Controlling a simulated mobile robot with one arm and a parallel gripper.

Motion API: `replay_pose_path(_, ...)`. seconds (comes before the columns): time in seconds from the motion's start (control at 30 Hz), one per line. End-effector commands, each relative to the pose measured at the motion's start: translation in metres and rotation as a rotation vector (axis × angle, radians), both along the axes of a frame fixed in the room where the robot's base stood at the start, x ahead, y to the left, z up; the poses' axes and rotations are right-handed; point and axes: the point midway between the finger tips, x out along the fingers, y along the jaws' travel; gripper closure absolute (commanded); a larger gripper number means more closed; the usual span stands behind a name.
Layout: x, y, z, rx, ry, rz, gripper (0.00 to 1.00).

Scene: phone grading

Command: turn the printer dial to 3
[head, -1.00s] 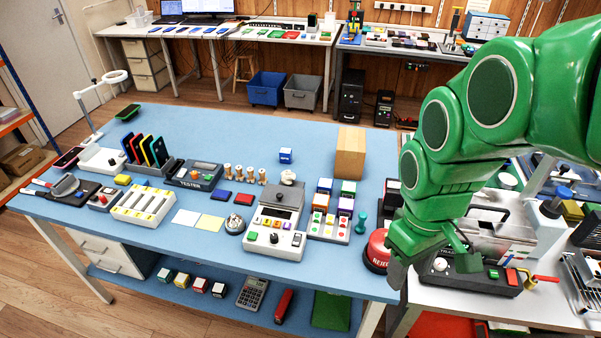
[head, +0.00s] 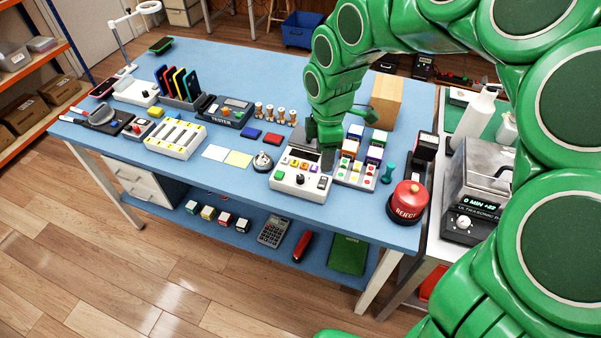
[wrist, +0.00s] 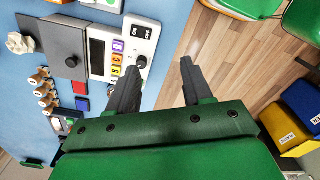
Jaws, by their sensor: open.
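The printer (head: 285,184) is a white box with a dark screen, a row of coloured buttons and a switch, near the front edge of the blue table. Its dial (head: 300,179) is a small black knob on the front panel; it also shows in the wrist view (wrist: 141,62). My gripper (head: 328,162) is above the printer's right side, pointing down and empty. In the wrist view my gripper (wrist: 160,68) is open, with its left fingertip close beside the dial in the picture. I cannot tell whether they touch. The dial's setting is too small to read.
A panel of coloured buttons (head: 357,172) stands right of the printer, and a bell (head: 262,162) left of it. A wooden block (head: 385,102) stands behind my gripper.

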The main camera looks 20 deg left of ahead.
Motion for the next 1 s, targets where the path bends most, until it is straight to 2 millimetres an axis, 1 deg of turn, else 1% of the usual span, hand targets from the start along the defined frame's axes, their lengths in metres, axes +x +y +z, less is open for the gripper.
replay_pose_path(0.03,0.004,0.014,-0.009,0.0,-0.002,0.055,0.5)
replay_pose_path(0.1,0.009,0.029,-0.019,0.001,-0.008,0.128,0.5)
replay_pose_path(0.2,0.013,0.047,-0.034,-0.001,-0.012,0.216,0.5)
replay_pose_path(0.33,0.017,0.061,-0.044,0.0,-0.021,0.287,0.5)
replay_pose_path(0.47,0.019,0.067,-0.05,0.0,-0.025,0.317,0.5)
replay_pose_path(0.67,0.019,0.067,-0.06,0.0,-0.023,0.319,0.5)
replay_pose_path(0.77,0.019,0.066,-0.07,-0.002,-0.02,0.318,0.5)
replay_pose_path(1.0,0.019,0.066,-0.103,0.0,-0.022,0.317,0.5)
